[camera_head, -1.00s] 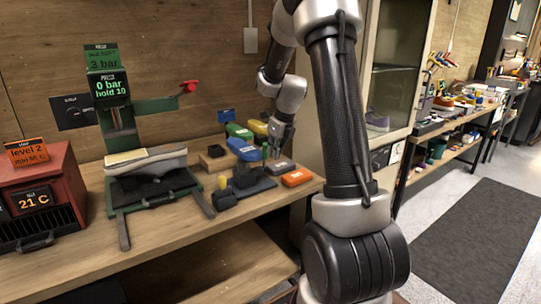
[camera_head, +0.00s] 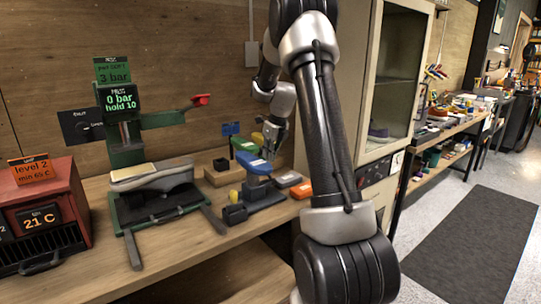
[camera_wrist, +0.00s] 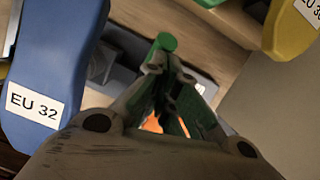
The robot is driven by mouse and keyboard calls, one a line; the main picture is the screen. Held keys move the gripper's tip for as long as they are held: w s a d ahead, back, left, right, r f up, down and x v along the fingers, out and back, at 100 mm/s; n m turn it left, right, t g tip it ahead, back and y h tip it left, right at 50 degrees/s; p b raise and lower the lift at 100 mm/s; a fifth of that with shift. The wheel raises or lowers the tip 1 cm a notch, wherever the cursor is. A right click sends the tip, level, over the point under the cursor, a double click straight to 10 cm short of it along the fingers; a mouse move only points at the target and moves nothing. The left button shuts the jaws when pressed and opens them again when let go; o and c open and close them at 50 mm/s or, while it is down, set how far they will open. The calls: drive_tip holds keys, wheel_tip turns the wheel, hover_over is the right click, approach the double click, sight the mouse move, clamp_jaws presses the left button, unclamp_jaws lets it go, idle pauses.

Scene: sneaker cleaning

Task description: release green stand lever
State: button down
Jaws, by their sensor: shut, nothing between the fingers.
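My gripper (camera_wrist: 168,75) is shut at the small stands on the bench. In the wrist view a green rod end (camera_wrist: 165,42), which looks like a lever knob, shows right at the fingertips; whether they touch cannot be told. The blue shoe form (camera_wrist: 45,75) marked EU 32 is on the left, close to the fingers. In the head view my gripper (camera_head: 270,150) is just right of the blue form (camera_head: 254,163) on its dark stand (camera_head: 252,199). A green form (camera_head: 246,146) stands behind the blue one. The lever is hidden in the head view.
A yellow form (camera_wrist: 290,28) is at the upper right of the wrist view. An orange block (camera_head: 301,190) and a grey block (camera_head: 288,179) lie at the bench's right end. A green press (camera_head: 125,150) and a red heater (camera_head: 45,212) stand left.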

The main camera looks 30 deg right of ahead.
drive_tip(key=shift+w, duration=0.35)
idle(0.4)
